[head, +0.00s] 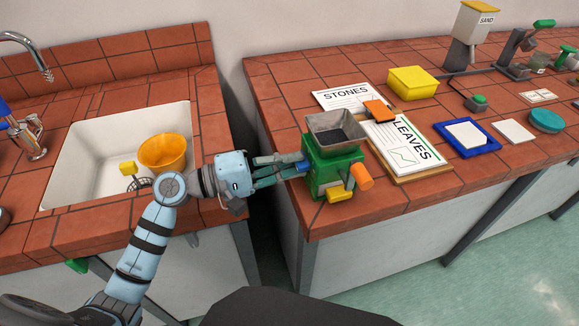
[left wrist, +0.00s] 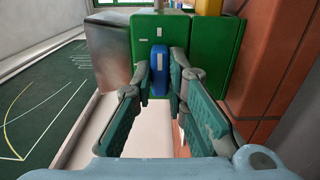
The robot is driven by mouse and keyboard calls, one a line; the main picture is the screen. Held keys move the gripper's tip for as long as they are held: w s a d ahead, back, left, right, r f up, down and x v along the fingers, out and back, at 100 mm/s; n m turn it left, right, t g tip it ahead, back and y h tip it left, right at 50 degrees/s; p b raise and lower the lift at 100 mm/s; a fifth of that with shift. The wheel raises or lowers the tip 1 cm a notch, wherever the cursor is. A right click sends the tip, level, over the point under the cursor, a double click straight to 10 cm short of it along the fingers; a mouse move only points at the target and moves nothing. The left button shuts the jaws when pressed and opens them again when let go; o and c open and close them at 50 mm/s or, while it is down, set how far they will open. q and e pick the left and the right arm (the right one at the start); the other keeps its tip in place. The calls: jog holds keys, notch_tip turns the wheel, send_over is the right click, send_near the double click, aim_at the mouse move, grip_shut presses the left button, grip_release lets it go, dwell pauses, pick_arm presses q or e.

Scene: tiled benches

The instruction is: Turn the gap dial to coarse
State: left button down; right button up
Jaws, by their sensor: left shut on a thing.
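The green grinder (head: 325,170) stands at the left front corner of the right bench, with a metal hopper (head: 335,130) holding dark grains on top. An orange knob (head: 361,176) and a yellow part (head: 340,193) are on its front. The blue gap dial (left wrist: 159,70) with a white line sits on the grinder's left side. In the head view only a bit of the dial shows between the fingers. My left gripper (head: 292,165) reaches in from the left. In the left wrist view its fingers (left wrist: 161,75) are shut on the dial, one each side.
Left of the gap between benches is a white sink (head: 85,150) with an orange bowl (head: 163,152). A clipboard marked LEAVES (head: 408,145), a STONES sheet (head: 345,95) and a yellow box (head: 412,82) lie behind and right of the grinder.

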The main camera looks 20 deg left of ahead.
dwell(0.3)
pick_arm(q)
jog(key=c, duration=1.6)
grip_release()
jog(key=v, duration=1.1)
jog(key=shift+f, duration=0.15)
jog(key=shift+s+a, duration=0.2)
jog(key=shift+a, duration=0.3)
